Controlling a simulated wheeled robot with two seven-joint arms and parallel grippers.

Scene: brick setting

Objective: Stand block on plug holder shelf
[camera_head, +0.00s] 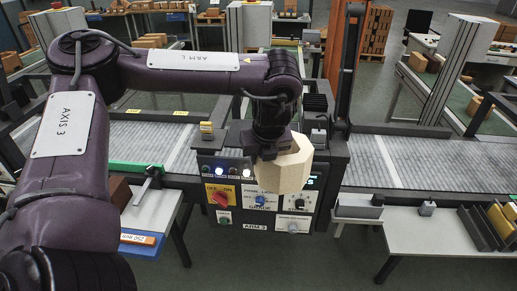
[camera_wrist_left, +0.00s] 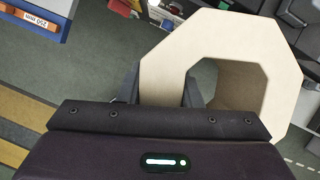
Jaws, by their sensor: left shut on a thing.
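My left gripper (camera_head: 268,150) is shut on a pale wooden block (camera_head: 287,170) and holds it in front of the control panel. In the left wrist view the block (camera_wrist_left: 235,45) has an angular outline and an octagonal opening. The gripper (camera_wrist_left: 160,92) pinches one wall of it, with one finger inside the opening and one outside. No shelf is clearly marked as the plug holder; a dark ledge (camera_head: 236,136) on top of the panel carries a small yellow piece (camera_head: 207,130) and a small grey piece (camera_head: 318,136). The block and arm hide part of this ledge.
The control panel has a red switch (camera_head: 220,198) and several knobs, partly behind the block. A grey conveyor (camera_head: 430,178) runs behind. A white table (camera_head: 450,236) with grey and yellow pieces stands right; a blue-edged bench (camera_head: 150,218) stands left.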

